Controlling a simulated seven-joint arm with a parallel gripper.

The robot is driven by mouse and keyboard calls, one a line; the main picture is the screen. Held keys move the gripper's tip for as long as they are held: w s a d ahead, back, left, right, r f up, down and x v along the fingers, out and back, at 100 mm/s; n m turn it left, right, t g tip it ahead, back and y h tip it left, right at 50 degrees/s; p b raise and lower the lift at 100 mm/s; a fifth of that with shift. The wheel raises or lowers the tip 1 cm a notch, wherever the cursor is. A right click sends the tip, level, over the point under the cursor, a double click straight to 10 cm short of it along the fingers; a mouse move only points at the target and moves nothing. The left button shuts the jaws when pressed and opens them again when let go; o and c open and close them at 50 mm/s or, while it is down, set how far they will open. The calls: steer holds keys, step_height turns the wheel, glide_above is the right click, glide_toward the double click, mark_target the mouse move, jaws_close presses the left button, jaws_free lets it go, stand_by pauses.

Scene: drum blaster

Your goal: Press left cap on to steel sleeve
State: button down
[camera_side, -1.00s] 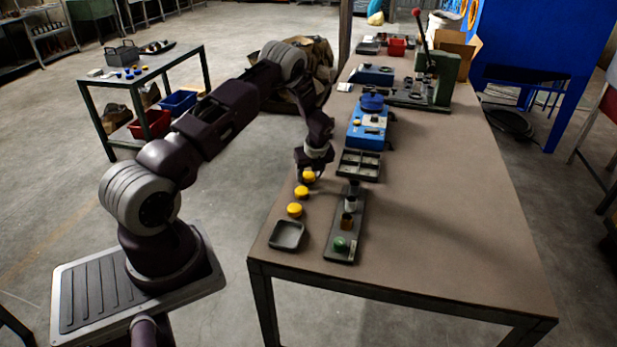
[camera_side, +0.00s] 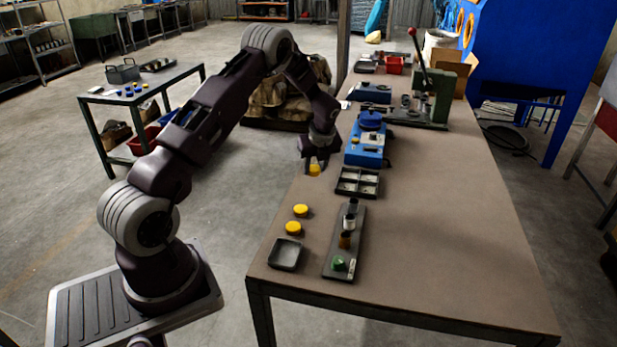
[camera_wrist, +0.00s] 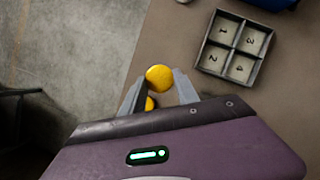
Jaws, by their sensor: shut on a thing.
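My gripper (camera_side: 315,164) is shut on a yellow cap (camera_side: 314,170), and both are above the table near its left edge. In the wrist view the held cap (camera_wrist: 159,77) sits between the fingertips. Two more yellow caps, a farther one (camera_side: 300,210) and a nearer one (camera_side: 293,228), rest on the table; part of one (camera_wrist: 149,103) shows between the fingers. A dark fixture strip (camera_side: 331,274) carries a row of upright parts: a black one (camera_side: 352,206), a pale metallic sleeve (camera_side: 349,222), a brownish sleeve (camera_side: 345,241) and a green cap (camera_side: 338,263).
An empty dark tray (camera_side: 285,254) lies near the table's front left corner. A four-compartment numbered box (camera_side: 357,183) stands beyond the strip, with a blue device (camera_side: 364,150) behind it. A green lever press (camera_side: 432,98) stands farther back. The table's right side is clear.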

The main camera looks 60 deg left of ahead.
steer(key=w+d+m+t, duration=0.1)
steer(key=w+d+m, duration=0.35)
steer(key=d, duration=0.75)
steer(key=shift+n, duration=0.65)
steer(key=shift+w+a+f, duration=0.1)
steer(key=shift+w+f, duration=0.25)
steer(key=shift+f, duration=0.45)
steer(key=shift+w+d+f, duration=0.1)
steer(key=shift+w+f, duration=0.2)
steer(key=shift+f, duration=0.5)
steer(key=shift+w+a+f, duration=0.1)
steer(key=shift+w+f, duration=0.25)
steer(key=shift+f, duration=0.45)
steer(key=shift+f, duration=0.7)
steer(key=c, duration=0.8)
jaws_free()
steer(key=shift+c, duration=0.2)
steer(key=c, duration=0.3)
steer(key=shift+r, duration=0.1)
